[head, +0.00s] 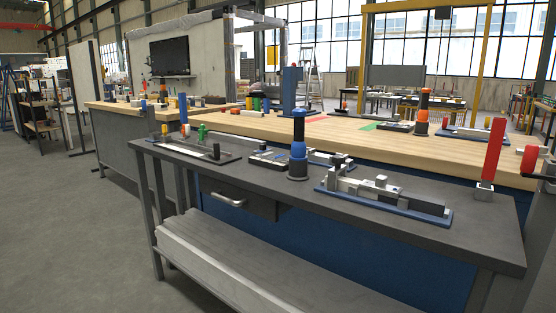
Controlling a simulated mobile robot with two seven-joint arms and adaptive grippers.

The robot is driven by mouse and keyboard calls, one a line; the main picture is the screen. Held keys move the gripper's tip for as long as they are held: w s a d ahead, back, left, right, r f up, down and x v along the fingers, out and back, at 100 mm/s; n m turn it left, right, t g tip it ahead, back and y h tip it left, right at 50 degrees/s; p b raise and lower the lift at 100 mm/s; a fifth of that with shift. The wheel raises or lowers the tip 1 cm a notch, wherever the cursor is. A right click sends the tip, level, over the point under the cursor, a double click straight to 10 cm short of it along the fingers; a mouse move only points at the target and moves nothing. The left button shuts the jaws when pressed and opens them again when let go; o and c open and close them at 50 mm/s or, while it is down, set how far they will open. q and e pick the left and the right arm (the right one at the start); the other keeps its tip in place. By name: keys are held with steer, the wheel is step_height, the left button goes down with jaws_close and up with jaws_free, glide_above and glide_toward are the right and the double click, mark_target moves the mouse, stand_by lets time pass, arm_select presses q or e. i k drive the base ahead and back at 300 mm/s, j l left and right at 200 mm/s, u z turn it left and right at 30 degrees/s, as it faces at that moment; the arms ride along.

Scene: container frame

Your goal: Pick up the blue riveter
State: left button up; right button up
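The blue riveter appears to be the upright black tool with blue bands and a round base (298,148). It stands on the dark grey workbench (462,250), near the middle of its top. Nothing touches it from above. Neither of my grippers shows in the head view.
A clamp fixture on a blue base (385,198) lies right of the riveter, and a red-handled tool (492,155) stands at the bench's right end. Flat fixtures lie to the left. A drawer (232,199) hangs under the top. An orange-banded tool (422,112) stands on the wooden bench behind.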

mark_target(298, 145)
steer(key=i+j+z, duration=0.2)
steer(key=j, duration=0.4)
steer(key=i+j+z, duration=0.2)
steer(key=j, duration=0.45)
steer(key=j+z, duration=0.25)
steer(key=j, duration=0.4)
